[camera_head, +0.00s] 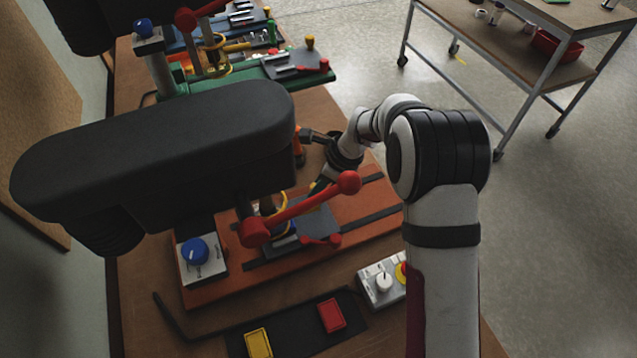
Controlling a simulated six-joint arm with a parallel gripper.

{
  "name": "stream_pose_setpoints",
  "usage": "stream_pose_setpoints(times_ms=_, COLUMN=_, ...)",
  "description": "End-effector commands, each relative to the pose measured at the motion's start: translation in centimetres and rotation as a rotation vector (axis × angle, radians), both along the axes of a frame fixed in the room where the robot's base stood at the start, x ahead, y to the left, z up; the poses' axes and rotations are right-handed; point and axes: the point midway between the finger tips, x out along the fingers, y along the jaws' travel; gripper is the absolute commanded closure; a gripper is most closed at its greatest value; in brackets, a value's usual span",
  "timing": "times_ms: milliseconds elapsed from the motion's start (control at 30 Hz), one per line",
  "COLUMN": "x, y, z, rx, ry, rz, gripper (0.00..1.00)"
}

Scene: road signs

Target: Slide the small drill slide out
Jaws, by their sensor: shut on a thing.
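The near drill has a large black head (150,155) over an orange-red base (360,220). Its dark grey slide plate (312,222) lies on the base beneath the head, with a small red clamp lever (322,241) at its front. A long red feed lever (305,207) with a ball end crosses in front of the slide. My gripper (319,186) reaches down from the right to the slide's back edge. It is shut on a small yellowish knob there, which is mostly hidden by the jaws and the lever ball.
A grey box with a blue dial (195,254) stands at the base's left. A grey switch box (381,282) and a black mat with yellow and red plates (290,328) lie in front. A second, green-based drill (270,85) stands behind. A wheeled trolley (480,40) is beyond open floor.

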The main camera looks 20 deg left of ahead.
Motion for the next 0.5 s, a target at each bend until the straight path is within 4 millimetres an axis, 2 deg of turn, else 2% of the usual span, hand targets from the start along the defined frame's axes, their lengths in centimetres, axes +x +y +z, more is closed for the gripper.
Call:
stream_pose_setpoints(times_ms=267, x=0.1, y=-0.2, z=0.0, rx=0.000, ry=0.003, rz=-0.001, gripper=1.00)
stream_pose_setpoints(times_ms=500, x=2.3, y=-2.4, z=0.0, rx=0.000, ry=0.002, rz=-0.005, gripper=1.00)
